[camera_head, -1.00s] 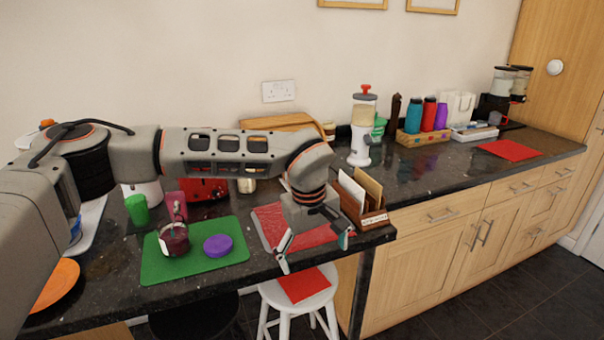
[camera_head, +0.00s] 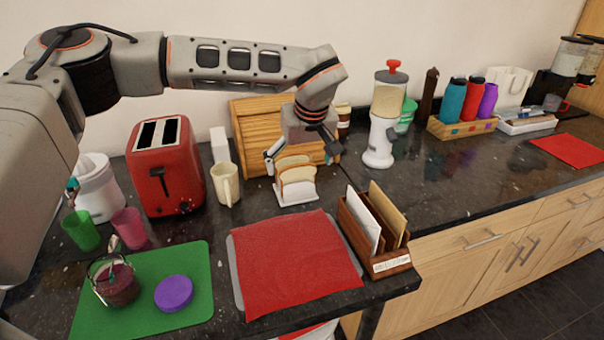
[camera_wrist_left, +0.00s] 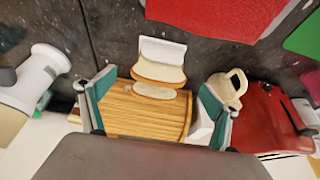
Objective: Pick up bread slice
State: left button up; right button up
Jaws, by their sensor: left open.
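Bread slices (camera_head: 297,176) stand upright in a white rack (camera_head: 297,198) on the dark counter, in front of a wooden slatted box. My left gripper (camera_head: 302,156) is above and just behind the slices, its two fingers spread apart with nothing between them. In the left wrist view, the bread (camera_wrist_left: 158,72) and its white rack (camera_wrist_left: 162,50) lie ahead of the open fingers, near the middle. The fingers appear apart from the bread. The slices overlap, so the rear ones are partly hidden. My right gripper is not in view.
A red toaster (camera_head: 165,167) and cream mug (camera_head: 226,185) stand left of the bread. The wooden box (camera_head: 250,125) is close behind. A red mat (camera_head: 290,262) lies in front, and a letter holder (camera_head: 376,235) and white grinder (camera_head: 380,140) stand to the right.

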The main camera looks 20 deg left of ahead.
aim_at(298, 174)
pick_arm(q)
jog(key=shift+x, duration=0.9)
jog(key=x, duration=0.5)
jog(key=shift+f, duration=0.15)
jog(key=c, duration=1.1)
